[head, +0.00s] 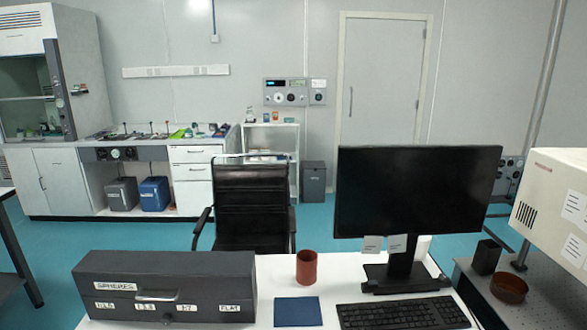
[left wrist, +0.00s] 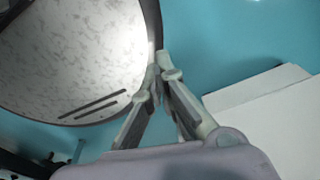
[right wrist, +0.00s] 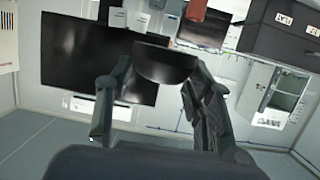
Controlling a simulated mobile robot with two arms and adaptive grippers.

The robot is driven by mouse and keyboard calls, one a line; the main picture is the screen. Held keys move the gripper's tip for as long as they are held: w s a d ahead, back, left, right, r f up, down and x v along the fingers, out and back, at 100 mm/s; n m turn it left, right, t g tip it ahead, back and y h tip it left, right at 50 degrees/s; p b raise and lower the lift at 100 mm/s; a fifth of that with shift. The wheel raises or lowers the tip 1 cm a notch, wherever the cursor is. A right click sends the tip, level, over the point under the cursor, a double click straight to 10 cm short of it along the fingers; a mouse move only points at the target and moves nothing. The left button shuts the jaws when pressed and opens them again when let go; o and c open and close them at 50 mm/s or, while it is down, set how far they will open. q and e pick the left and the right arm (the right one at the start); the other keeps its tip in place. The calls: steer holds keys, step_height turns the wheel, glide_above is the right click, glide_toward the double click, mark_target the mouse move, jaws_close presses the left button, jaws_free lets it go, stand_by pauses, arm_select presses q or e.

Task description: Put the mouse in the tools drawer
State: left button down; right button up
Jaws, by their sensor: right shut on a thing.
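My right gripper (right wrist: 155,80) shows in the right wrist view. Its fingers are closed on a dark rounded object that looks like the mouse (right wrist: 165,66), held up in the air with the monitor behind it. My left gripper (left wrist: 162,72) shows in the left wrist view with its fingertips together and nothing seen between them. Neither gripper shows in the head view. A white cabinet with drawers (head: 195,155) stands at the back under the bench. No label for a tools drawer can be read, so I cannot tell which one it is.
The desk (head: 260,270) holds a dark labelled box (head: 165,270), a red-brown cup (head: 306,267), a blue pad (head: 298,312), a keyboard (head: 400,313) and a monitor (head: 415,190). A black chair (head: 252,205) stands behind it. Teal floor is open toward the bench.

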stand_by(0.6)
steer(key=a+x, duration=0.1)
steer(key=x, duration=1.3)
steer(key=shift+a+y, duration=0.25)
steer(key=shift+y, duration=0.05)
steer(key=shift+r, duration=0.1)
step_height(320, 180, down, 16)
steer(key=shift+r+b, duration=0.15)
steer(key=shift+b, duration=0.6)
steer(key=shift+f+b, duration=0.4)
steer(key=shift+f, duration=1.55)
steer(key=shift+f, duration=0.1)
